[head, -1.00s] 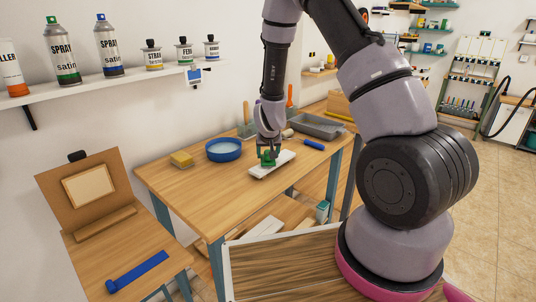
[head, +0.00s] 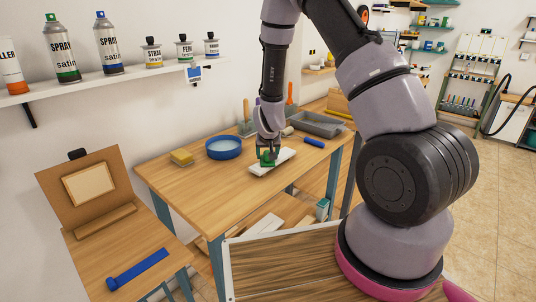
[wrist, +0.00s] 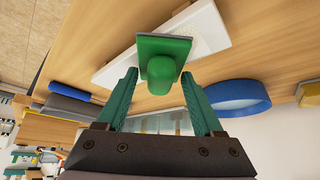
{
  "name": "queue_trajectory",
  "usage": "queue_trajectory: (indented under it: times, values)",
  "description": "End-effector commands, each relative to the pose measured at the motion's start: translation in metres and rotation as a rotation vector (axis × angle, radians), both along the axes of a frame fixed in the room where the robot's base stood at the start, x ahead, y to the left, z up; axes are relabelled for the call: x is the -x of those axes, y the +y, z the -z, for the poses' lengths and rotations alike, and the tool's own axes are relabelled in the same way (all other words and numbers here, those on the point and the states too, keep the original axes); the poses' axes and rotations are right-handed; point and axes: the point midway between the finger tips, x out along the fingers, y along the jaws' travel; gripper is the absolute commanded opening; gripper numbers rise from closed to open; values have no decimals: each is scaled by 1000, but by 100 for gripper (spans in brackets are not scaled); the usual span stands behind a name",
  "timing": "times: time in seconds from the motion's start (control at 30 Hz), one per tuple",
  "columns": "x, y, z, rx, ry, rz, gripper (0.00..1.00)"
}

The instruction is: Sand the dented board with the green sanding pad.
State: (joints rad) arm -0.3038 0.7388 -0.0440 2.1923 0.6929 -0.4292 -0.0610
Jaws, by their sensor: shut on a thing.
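The white dented board (head: 285,158) lies flat on the wooden workbench, right of the blue bowl; it also shows in the wrist view (wrist: 213,30). In the wrist view the pad (wrist: 165,46) shows a square plate and a rounded knob. My gripper (head: 268,151) is shut on the pad's knob, with its green fingers on either side in the wrist view (wrist: 160,78). Whether the pad touches the board is hard to tell.
On the workbench (head: 205,195) are a yellow sponge (head: 181,157), a blue bowl (head: 223,148), a blue roller (head: 314,143) and a grey tray (head: 318,124). A shelf with spray cans (head: 61,50) is on the wall. The bench's front left is clear.

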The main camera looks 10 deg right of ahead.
Motion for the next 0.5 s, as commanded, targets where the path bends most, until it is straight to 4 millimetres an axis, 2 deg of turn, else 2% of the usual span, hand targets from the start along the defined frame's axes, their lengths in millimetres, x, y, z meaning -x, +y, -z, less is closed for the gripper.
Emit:
queue_trajectory:
  times: [0.23,0.5]
  values:
    - [12,17,-2,0,0,-4,6]
    - [18,25,-2,1,0,-1,6]
